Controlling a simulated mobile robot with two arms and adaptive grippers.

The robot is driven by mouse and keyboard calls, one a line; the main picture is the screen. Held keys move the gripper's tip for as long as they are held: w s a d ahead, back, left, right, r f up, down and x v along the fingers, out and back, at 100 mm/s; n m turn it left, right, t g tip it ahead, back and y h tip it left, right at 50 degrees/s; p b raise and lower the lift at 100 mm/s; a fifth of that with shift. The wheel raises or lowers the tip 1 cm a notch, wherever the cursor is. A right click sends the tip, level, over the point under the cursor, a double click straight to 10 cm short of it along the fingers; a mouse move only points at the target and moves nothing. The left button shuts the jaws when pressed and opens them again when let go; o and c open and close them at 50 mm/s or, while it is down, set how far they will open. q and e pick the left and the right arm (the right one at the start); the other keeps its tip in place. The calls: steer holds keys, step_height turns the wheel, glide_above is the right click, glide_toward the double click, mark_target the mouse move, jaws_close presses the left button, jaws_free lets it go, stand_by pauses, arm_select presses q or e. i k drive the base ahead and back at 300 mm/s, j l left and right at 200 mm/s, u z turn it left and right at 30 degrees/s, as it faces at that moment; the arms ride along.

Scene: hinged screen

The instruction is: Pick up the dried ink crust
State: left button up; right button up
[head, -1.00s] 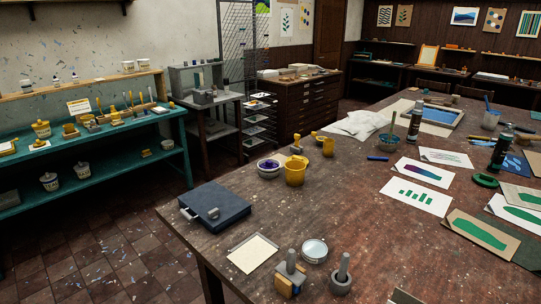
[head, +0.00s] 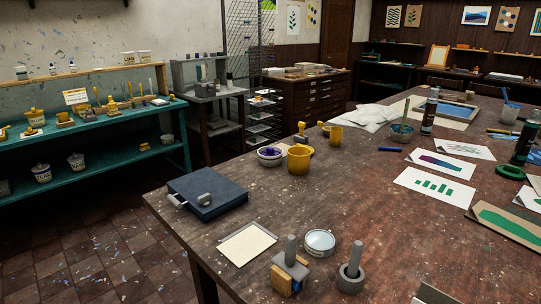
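I cannot pick out the dried ink crust for certain. A white bowl (head: 270,160) with dark purple stuff in it stands on the table beside a yellow mug (head: 299,160). A small grey lump (head: 205,199) lies on a dark blue case (head: 222,204) near the table's left edge; I cannot tell what it is. A teal bowl (head: 401,137) holding a stick stands farther back. Neither of my grippers is in view.
The large brown table (head: 330,207) fills the right side. Near its front are a cream sheet (head: 246,244), a round glass-topped dish (head: 320,241), a wooden-based tool (head: 290,268) and a mortar with pestle (head: 351,277). A teal shelf (head: 98,132) stands left.

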mark_target(269, 151)
steer(key=i+j, duration=0.3)
steer(key=j, duration=0.2)
steer(key=i+j, duration=0.35)
steer(key=i+j+z, duration=0.25)
steer(key=j+z, duration=0.2)
steer(key=j, duration=0.25)
steer(key=i+j+z, duration=0.25)
steer(key=j, duration=0.15)
steer(key=j+z, duration=0.2)
steer(key=j, duration=0.2)
